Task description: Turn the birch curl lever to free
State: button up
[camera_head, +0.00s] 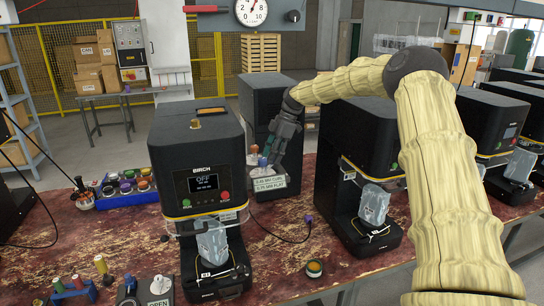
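The birch seamer (200,165) is a black machine marked BIRCH, left of centre. Its small screen (203,181) reads OFF. Small coloured knobs (262,161) stand on a labelled block (270,184) just right of the birch seamer. I cannot tell which of these parts is the curl lever, or its setting. My gripper (273,148) points down at the coloured knobs, right of the birch seamer. Its dark fingers are small and overlap the knobs, so contact and opening cannot be told.
A crumpled silvery pouch (212,243) stands at the birch seamer's front. Another black seamer (350,150) is to the right, with my arm passing over it. A blue tray of coloured jars (128,197) is left. A cable (285,238) and small jar (314,267) lie on the worn red table.

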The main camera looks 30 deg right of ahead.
jog(key=v, duration=1.1)
jog(key=shift+r, duration=0.3)
jog(key=shift+d, duration=0.1)
